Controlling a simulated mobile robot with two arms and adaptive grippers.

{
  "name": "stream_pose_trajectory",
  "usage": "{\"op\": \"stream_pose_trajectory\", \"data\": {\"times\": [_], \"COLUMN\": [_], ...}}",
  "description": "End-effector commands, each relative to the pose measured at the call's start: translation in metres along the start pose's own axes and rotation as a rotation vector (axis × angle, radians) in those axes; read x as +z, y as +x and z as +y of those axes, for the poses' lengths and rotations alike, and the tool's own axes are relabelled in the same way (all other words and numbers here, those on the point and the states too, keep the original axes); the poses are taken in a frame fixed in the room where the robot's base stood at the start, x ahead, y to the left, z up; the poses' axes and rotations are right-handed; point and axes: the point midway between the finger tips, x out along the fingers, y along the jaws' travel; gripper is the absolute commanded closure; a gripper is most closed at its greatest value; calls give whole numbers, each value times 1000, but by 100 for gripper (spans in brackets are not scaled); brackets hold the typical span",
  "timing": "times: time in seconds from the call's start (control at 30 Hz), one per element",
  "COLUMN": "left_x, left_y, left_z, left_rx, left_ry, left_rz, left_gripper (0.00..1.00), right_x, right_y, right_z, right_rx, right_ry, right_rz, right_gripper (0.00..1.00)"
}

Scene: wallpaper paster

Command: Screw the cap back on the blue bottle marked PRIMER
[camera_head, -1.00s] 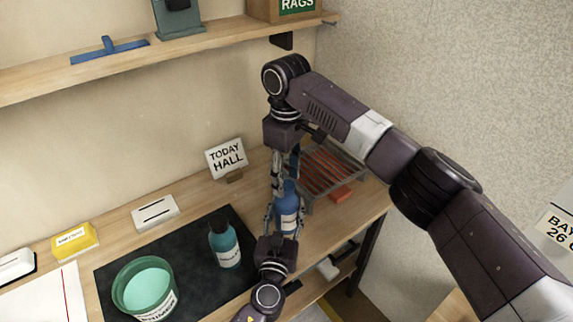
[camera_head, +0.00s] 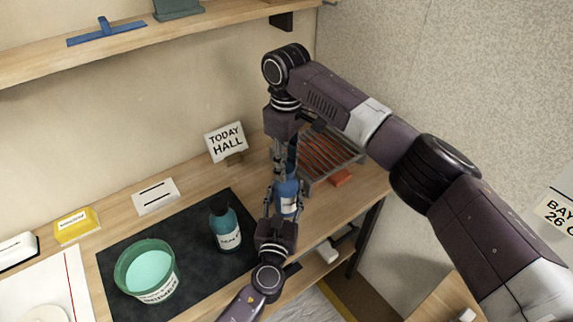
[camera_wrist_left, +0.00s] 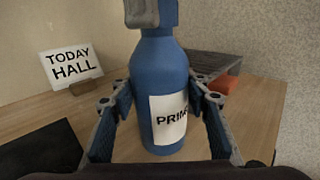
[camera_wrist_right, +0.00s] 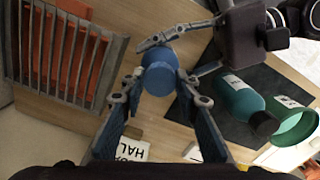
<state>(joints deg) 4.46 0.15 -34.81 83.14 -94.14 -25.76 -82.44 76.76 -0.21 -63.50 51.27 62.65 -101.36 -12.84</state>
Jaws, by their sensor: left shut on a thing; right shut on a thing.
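The blue bottle marked PRIMER (camera_wrist_left: 163,95) stands upright, its label facing the left wrist camera; it also shows in the head view (camera_head: 289,190). My left gripper (camera_head: 283,203) is shut on the bottle's body, one finger on each side. My right gripper (camera_head: 284,172) comes down from above, shut on the blue cap (camera_wrist_right: 159,78) at the bottle's top. In the left wrist view, a right finger partly covers the neck and cap (camera_wrist_left: 169,12). The cap is in line with the bottle; I cannot tell how far it is threaded.
A teal bottle (camera_head: 225,226) with a dark cap and a green tub (camera_head: 173,262) stand on the dark mat (camera_head: 112,262) to the left. A wire rack (camera_head: 332,158) and a red block (camera_head: 341,178) are close on the right. A TODAY HALL sign (camera_head: 226,142) stands behind.

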Motion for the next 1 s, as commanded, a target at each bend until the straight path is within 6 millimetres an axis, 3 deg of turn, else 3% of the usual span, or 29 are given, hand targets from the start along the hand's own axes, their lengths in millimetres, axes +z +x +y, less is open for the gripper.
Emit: {"op": "stream_pose_trajectory", "data": {"times": [0.07, 0.1, 0.27, 0.53, 0.67, 1.0], "left_x": [0, 0, 0, 0, 0, 0], "left_y": [0, 0, 0, 0, 0, 0], "left_z": [0, 0, 0, 0, 0, 0], "left_rx": [0, 0, 0, 0, 0, 0], "left_ry": [0, 0, 0, 0, 0, 0], "left_rz": [0, 0, 0, 0, 0, 0], "left_gripper": [100, 100, 100, 100, 100, 100], "right_x": [0, 0, 0, 0, -1, -1], "right_y": [0, 0, 0, -1, -10, -78], "right_z": [0, 0, 0, 0, 0, 0], "right_rx": [1, 1, 0, 0, 2, 2], "right_ry": [0, 0, 0, 0, -1, 0], "right_rz": [1, 1, 1, 1, 3, 3], "right_gripper": [100, 68, 50, 50, 50, 50]}}
